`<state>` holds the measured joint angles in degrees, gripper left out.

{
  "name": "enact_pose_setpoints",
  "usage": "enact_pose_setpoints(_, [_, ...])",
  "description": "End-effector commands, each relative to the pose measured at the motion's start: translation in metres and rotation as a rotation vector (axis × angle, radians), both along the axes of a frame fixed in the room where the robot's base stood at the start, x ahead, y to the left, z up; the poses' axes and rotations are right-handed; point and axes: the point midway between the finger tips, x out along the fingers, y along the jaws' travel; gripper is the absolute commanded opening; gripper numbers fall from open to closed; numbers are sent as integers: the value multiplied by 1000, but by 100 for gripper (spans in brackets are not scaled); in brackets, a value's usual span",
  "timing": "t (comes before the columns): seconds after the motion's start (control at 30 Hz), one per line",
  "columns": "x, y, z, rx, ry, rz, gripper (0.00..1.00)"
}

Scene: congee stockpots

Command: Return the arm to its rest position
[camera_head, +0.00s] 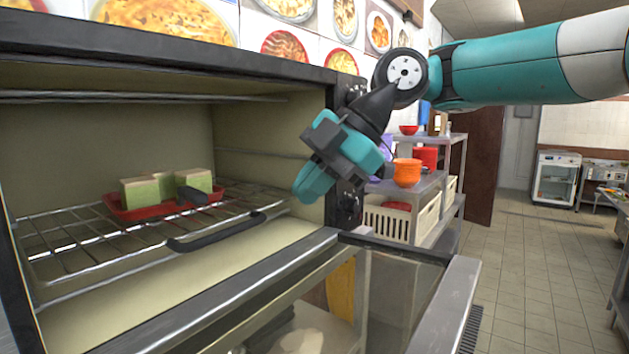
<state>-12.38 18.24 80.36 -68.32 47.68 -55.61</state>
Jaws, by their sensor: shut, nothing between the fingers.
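My gripper (309,193) is at the end of my teal and white arm, which reaches in from the upper right. The gripper points down and left, in front of the right side of an open oven (270,160). Its teal fingers are together with nothing between them. It looks apart from the rack and the door, though the exact gap is hard to tell. Part of the oven's right front frame is hidden behind the gripper.
A red tray (128,212) with pale green-sided blocks (141,193) rests on the wire rack (70,240) inside the oven. The glass door (390,290) hangs open below. A shelf with an orange pot (407,173) stands behind. Tiled floor (540,270) is clear at right.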

Motion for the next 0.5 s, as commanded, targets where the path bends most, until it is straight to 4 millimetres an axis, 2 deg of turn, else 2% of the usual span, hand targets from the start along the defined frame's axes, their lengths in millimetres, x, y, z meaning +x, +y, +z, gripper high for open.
enact_pose_setpoints(0.13, [-6,-6,10,-4,34,-44,0])
enact_pose_setpoints(0.27, [-30,-14,18,-24,184,-238,0])
enact_pose_setpoints(0.37, [-62,-28,17,-57,358,-484,0])
enact_pose_setpoints(0.5, [-115,-58,1,-122,590,-862,0])
